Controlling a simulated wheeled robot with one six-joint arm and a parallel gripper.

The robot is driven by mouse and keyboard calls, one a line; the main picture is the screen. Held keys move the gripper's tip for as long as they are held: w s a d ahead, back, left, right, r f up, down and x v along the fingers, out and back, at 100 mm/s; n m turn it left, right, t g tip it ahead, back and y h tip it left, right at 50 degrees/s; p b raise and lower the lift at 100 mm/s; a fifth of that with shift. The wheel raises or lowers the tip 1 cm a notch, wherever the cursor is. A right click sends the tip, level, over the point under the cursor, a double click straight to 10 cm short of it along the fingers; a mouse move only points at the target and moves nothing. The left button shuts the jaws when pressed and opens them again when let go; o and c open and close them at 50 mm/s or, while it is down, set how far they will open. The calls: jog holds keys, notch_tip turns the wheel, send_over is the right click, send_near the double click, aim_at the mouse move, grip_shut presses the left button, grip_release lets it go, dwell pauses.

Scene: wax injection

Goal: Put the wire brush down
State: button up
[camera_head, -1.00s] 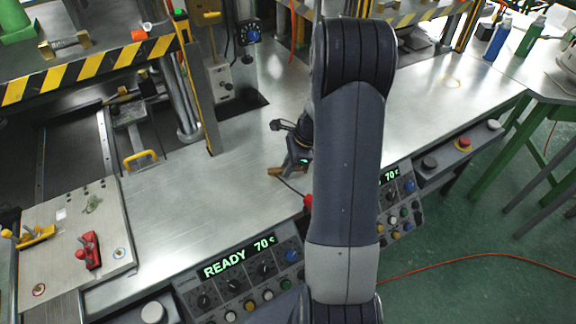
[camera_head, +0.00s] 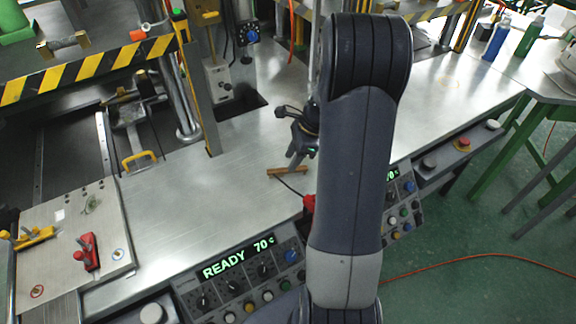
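The wire brush (camera_head: 287,171) shows as a thin brown bar lying level on the bare metal table, left of my arm. Its bristles cannot be made out. My gripper (camera_head: 294,162) is small and dark in this view, with its fingers pointing down just above or behind the brush. Whether the fingertips touch the brush, and how far apart they are, cannot be told. My arm's large dark link hides the area to the right.
A control panel (camera_head: 242,281) reading READY 70 lines the front edge. A red object (camera_head: 309,203) with a dark cord lies near the brush. A plate (camera_head: 62,262) with red and yellow clamps is at left. The metal table (camera_head: 190,195) between is clear.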

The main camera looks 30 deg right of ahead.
aim_at(285, 168)
jog(key=v, duration=0.7)
jog(key=shift+r, duration=0.35)
jog(key=shift+d, duration=0.15)
jog(key=x, duration=1.2)
jog(key=shift+s+p, duration=0.1)
jog(key=shift+p, duration=0.2)
jog(key=shift+r, duration=1.8)
jog(key=shift+f, duration=0.15)
